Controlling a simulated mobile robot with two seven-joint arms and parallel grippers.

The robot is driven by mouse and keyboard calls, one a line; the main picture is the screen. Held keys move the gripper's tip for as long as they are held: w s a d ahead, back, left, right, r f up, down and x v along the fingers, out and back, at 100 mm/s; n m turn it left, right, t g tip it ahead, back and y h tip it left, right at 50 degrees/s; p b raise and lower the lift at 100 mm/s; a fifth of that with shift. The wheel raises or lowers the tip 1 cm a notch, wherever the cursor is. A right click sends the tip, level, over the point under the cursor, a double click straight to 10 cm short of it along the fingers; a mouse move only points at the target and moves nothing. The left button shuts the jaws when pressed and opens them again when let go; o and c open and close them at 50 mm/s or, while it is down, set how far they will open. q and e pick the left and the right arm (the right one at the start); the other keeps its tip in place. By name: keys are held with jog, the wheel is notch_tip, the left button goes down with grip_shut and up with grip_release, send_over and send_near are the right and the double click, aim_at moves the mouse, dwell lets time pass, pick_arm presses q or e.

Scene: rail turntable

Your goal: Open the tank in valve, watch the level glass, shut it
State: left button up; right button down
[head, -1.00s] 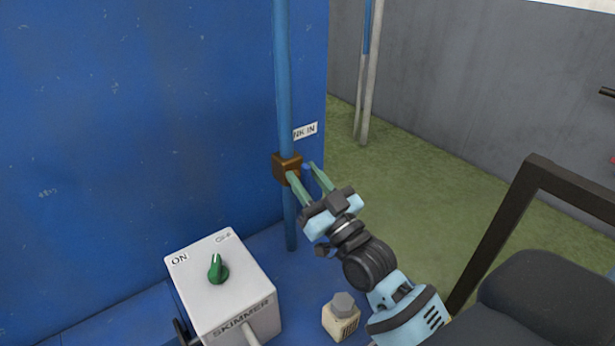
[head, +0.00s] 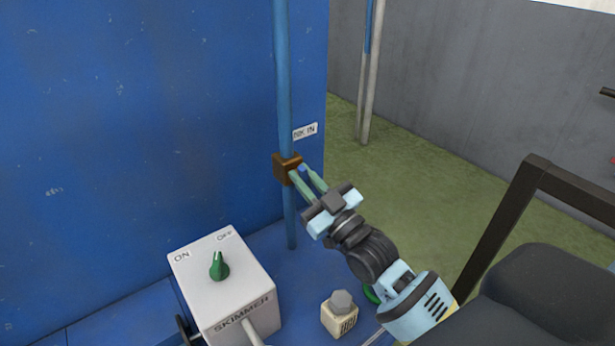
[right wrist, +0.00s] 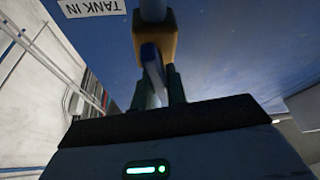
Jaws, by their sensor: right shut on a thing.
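The tank in valve (head: 284,166) is a brown block on a blue vertical pipe (head: 283,80). A label partly reading "NK IN" (head: 305,131) is beside it; the right wrist view shows the full "TANK IN" label (right wrist: 92,8). My right gripper (head: 302,174) is shut on the valve's blue handle (right wrist: 153,70), with a green finger on each side of it below the brown valve body (right wrist: 155,40) in the right wrist view. The fingers hide part of the handle in the head view. The level glass cannot be made out. My left gripper is not in view.
A white SKIMMER switch box (head: 222,284) with a green knob (head: 219,266) stands at lower left. A small cream block with a grey hexagonal top (head: 341,302) is near the front. A dark frame bar (head: 500,235) is at right.

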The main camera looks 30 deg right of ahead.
jog(key=n+y, duration=0.1)
jog(key=n, duration=0.1)
jog(key=shift+r+n+g+p, duration=0.15)
jog(key=shift+n+g+p, duration=0.15)
jog(key=shift+n+y, duration=0.4)
jog(key=shift+n, duration=0.1)
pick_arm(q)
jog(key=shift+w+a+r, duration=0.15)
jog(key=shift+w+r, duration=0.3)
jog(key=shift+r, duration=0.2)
pick_arm(e)
jog(key=shift+f, duration=0.2)
jog(key=c, duration=1.5)
grip_release()
jog(key=shift+o, duration=0.2)
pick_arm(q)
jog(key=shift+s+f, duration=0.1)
pick_arm(e)
jog(key=shift+s, duration=0.1)
